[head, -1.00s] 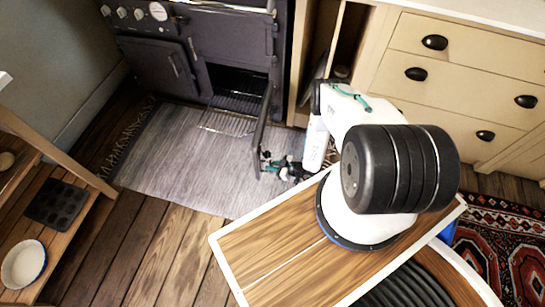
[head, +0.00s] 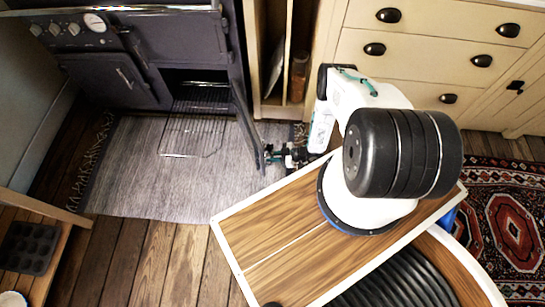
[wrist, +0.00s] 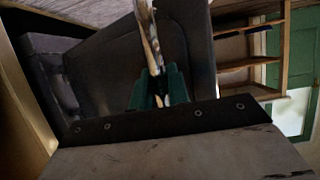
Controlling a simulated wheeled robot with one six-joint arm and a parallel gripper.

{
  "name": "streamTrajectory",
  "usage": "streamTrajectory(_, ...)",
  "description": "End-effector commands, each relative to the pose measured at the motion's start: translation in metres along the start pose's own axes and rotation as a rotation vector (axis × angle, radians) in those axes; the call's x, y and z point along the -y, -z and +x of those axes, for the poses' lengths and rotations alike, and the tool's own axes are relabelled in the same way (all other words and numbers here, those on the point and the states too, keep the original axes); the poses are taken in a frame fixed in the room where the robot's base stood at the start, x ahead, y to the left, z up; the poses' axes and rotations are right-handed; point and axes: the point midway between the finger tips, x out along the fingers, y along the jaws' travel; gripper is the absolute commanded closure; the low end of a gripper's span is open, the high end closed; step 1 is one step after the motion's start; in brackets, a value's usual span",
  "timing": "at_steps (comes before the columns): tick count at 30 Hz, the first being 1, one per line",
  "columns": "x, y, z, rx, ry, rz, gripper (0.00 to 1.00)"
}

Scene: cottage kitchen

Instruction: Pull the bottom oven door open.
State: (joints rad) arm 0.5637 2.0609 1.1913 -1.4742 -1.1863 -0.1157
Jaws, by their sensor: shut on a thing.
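The dark range cooker (head: 185,45) stands at the upper left in the head view. Its bottom oven door (head: 243,112) stands swung out at the right side of the opening, seen nearly edge-on. My gripper (head: 271,155) is at the door's outer end, low above the mat. In the wrist view my gripper's green fingers (wrist: 160,88) are shut on the door's pale metal handle bar (wrist: 149,38), with a dark panel behind it. The exact contact is small and partly dark. The oven cavity is open, and a wire rack (head: 190,135) sticks out of it.
A grey woven mat (head: 150,190) lies before the cooker. Cream drawers (head: 425,55) and an open cabinet slot (head: 285,75) are to the right of the door. A wooden shelf with a muffin tin (head: 30,248) is at lower left. Wooden floor is clear below the mat.

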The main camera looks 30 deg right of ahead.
Motion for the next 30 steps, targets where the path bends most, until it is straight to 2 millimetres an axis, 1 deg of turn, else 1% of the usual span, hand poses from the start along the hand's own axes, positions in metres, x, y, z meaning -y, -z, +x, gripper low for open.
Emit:
streamTrajectory(1,-0.009,0.001,-0.001,0.003,-0.012,-0.008,1.0)
streamTrajectory(4,-0.01,0.001,-0.001,0.003,-0.013,-0.008,1.0)
streamTrajectory(5,-0.01,0.001,-0.001,0.003,-0.013,-0.008,0.77)
streamTrajectory(6,-0.009,0.001,-0.001,0.003,-0.013,-0.008,0.66)
streamTrajectory(7,-0.009,0.001,-0.001,0.003,-0.013,-0.008,0.61)
streamTrajectory(14,-0.006,0.0,-0.002,0.002,-0.01,-0.003,0.61)
streamTrajectory(17,-0.006,0.0,-0.006,0.002,-0.01,-0.002,0.61)
streamTrajectory(20,-0.007,-0.001,-0.017,0.002,-0.013,-0.001,0.61)
streamTrajectory(27,-0.007,0.0,-0.058,0.001,-0.014,-0.002,0.61)
streamTrajectory(30,-0.007,0.001,-0.07,0.002,-0.012,-0.003,0.61)
